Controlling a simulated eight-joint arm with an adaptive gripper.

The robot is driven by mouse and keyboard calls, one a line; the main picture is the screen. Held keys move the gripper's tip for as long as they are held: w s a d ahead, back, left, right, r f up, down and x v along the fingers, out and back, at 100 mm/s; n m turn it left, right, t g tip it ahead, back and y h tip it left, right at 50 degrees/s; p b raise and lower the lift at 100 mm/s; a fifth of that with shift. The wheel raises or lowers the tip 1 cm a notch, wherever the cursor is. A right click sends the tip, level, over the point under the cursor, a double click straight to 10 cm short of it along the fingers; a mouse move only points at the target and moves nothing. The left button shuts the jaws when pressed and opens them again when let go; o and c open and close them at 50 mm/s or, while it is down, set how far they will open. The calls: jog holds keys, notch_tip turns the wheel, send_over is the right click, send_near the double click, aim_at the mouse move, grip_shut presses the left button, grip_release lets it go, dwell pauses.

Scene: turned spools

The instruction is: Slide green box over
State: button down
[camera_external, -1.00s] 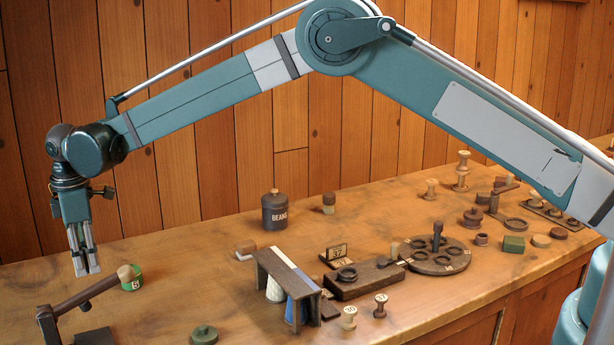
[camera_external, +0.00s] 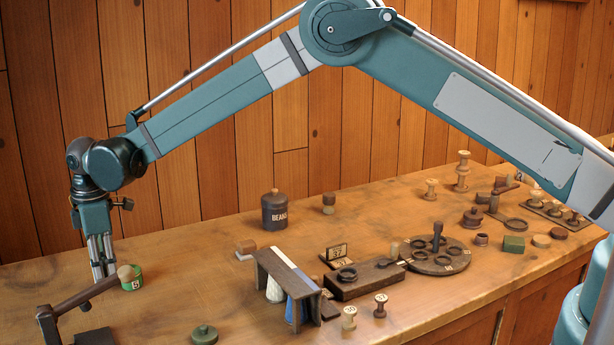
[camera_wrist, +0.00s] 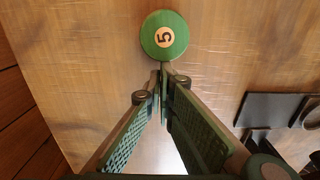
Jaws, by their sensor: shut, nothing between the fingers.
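A round green piece with a pale "5" label (camera_external: 134,283) sits on the bench at the left, partly hidden by a wooden knob in the external view. It also shows in the wrist view (camera_wrist: 165,36), just beyond my fingertips. My gripper (camera_external: 105,276) points down, shut and empty, close to its left; I cannot tell whether they touch. The fingertips meet in the wrist view (camera_wrist: 163,78). A small green block, box-like in shape (camera_external: 513,244), lies far to the right on the bench, well away from my gripper.
A dark lever with a pale wooden knob (camera_external: 80,299) stands just in front of my gripper. A green lidded piece (camera_external: 204,335), a small dark bench-like stand (camera_external: 288,272) and a beans canister (camera_external: 276,211) lie to the right. Bare bench lies between.

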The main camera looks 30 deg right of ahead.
jog(key=shift+d+f+b, duration=0.1)
jog(key=shift+d+b, duration=0.25)
jog(key=shift+d, duration=0.25)
jog(key=d+b, duration=0.6)
jog(key=d, duration=1.3)
jog(key=shift+d+b, duration=0.15)
jog(key=shift+b, duration=0.15)
jog(key=shift+a, duration=0.9)
jog(key=shift+a+r+b, duration=0.2)
jog(key=shift+a+r, duration=0.05)
jog(key=shift+a, duration=0.35)
jog(key=shift+a+r+b, duration=0.2)
jog(key=shift+a, duration=0.35)
notch_tip(320, 180, up, 9)
jog(key=shift+r, duration=0.15)
